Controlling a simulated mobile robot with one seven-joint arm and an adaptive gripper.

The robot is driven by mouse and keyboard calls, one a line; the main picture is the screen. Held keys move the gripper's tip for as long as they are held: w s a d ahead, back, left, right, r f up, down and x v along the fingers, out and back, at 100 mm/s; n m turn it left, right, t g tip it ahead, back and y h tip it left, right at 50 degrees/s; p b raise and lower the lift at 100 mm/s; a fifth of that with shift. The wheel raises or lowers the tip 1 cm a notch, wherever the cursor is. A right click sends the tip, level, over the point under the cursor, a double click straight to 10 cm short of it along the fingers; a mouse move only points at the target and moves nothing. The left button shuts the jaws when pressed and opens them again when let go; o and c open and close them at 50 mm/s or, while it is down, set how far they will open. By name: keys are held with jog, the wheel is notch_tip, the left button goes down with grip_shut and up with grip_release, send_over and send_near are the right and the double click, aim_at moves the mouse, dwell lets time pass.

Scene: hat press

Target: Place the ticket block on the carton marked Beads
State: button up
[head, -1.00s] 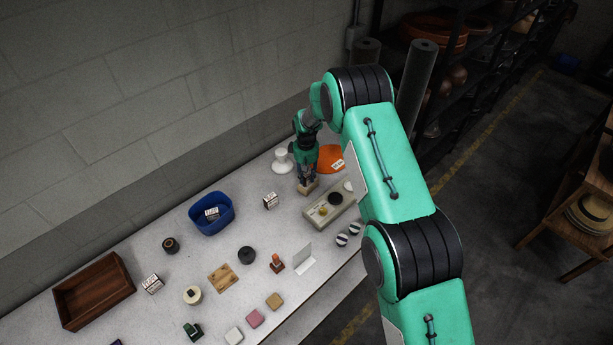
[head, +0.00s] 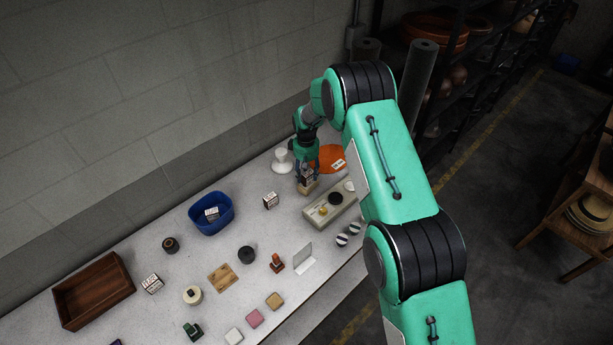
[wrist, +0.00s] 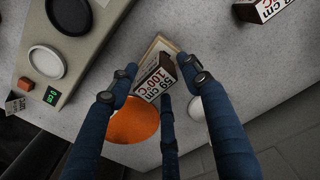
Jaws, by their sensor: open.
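A ticket block (wrist: 156,78) with a white face printed "59 cm 100°C" and dark sides lies between my fingers in the wrist view. It appears to rest on a tan carton (wrist: 160,45); the carton also shows below my gripper in the head view (head: 308,188). No Beads marking is readable on it. My gripper (wrist: 164,92) is open, with its blue fingers spread around the block. In the head view, my gripper (head: 307,173) is low over the table's far end, and its fingers partly hide the block.
An orange disc (head: 331,157) and a white stand (head: 282,162) are behind. Another printed block (head: 270,200), a blue bin (head: 229,223) and a wooden tray (head: 118,279) stand leftward. Several small items crowd the table front.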

aim_at(307, 175)
notch_tip(307, 175, up, 10)
jog(key=b, duration=0.1)
jog(key=shift+r, duration=0.25)
jog(key=shift+r, duration=0.1)
dwell(0.8)
